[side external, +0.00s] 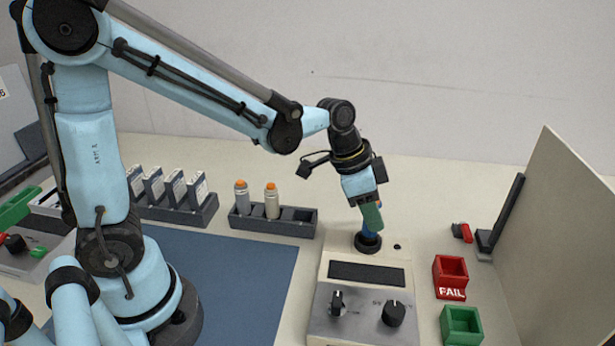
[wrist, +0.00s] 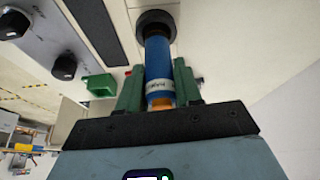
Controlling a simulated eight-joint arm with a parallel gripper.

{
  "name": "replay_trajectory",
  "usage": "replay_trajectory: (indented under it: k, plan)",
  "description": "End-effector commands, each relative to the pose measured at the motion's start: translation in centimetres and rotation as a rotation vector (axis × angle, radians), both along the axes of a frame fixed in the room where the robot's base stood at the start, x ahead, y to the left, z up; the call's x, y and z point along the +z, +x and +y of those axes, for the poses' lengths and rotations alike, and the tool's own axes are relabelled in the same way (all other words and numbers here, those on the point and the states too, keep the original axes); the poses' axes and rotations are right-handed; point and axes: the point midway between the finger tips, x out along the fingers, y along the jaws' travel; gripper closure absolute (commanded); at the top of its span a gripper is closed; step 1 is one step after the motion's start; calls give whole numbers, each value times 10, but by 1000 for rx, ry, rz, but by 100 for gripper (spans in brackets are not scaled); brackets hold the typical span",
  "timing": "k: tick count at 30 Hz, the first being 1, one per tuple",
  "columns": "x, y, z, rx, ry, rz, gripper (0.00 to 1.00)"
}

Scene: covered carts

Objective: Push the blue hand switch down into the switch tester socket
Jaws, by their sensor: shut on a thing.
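My gripper (side external: 372,214) points down over the switch tester (side external: 327,292), its green fingers shut on the blue hand switch (side external: 370,232). In the wrist view the switch (wrist: 158,62) is a blue cylinder with a pale label and an orange end, between the two green fingers. Its far end meets the black round socket (side external: 368,243) at the back of the tester; the socket also shows in the wrist view (wrist: 143,22). The switch stands roughly upright in line with the socket. How deep it sits cannot be seen.
The tester has a dark display and two black knobs (side external: 393,313) in front. A red FAIL bin (side external: 450,278) and a green bin (side external: 461,326) stand to its right. A dark rack (side external: 300,222) with two orange-capped white cylinders is to the left. A beige panel (side external: 560,230) stands at right.

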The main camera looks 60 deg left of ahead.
Motion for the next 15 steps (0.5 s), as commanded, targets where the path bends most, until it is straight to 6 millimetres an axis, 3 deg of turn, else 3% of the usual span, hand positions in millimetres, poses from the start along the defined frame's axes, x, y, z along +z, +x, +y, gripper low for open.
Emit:
replay_trajectory:
  k: [15]
  plan:
    - [-12, 0, 0, 0, 0, 0, 98]
